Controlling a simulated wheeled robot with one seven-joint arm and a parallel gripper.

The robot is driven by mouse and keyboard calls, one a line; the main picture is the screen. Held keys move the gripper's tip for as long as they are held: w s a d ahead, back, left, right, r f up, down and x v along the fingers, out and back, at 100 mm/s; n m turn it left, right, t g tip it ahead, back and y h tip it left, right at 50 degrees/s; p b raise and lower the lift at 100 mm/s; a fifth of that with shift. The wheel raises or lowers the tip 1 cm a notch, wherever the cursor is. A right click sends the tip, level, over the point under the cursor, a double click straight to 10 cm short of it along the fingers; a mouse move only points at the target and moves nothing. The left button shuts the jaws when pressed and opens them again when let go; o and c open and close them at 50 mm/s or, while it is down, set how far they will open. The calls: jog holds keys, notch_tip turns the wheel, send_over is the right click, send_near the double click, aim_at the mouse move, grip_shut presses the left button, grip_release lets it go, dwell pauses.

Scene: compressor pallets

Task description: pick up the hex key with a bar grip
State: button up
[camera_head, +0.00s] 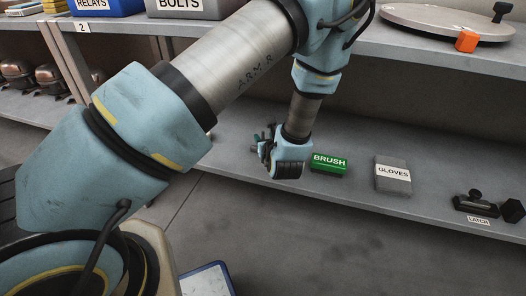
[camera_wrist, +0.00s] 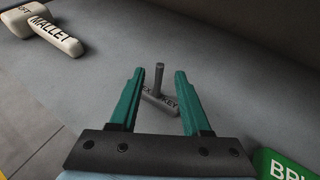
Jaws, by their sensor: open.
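The hex key (camera_wrist: 160,103) is grey and lies on the grey shelf in the wrist view. It has a flat part with dark lettering and a short post (camera_wrist: 159,75) standing up from it. My gripper (camera_wrist: 156,74) is open, with one green finger on each side of the hex key. The fingers look apart from it, and I cannot tell the exact height between them and the shelf. In the head view my gripper (camera_head: 262,143) is low over the lower shelf, and the hex key is hidden behind my wrist.
A green box marked BRUSH (camera_head: 329,162) stands just right of my gripper; its corner shows in the wrist view (camera_wrist: 283,165). A box marked GLOVES (camera_head: 393,174) and a dark latch (camera_head: 475,204) are farther right. A mallet (camera_wrist: 52,35) lies at upper left. The upper shelf (camera_head: 430,48) overhangs.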

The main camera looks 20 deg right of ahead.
aim_at(263, 135)
jog(key=shift+b+x, duration=0.45)
jog(key=shift+x, duration=2.55)
jog(key=shift+c, duration=0.4)
grip_shut()
jog(key=shift+r, duration=0.1)
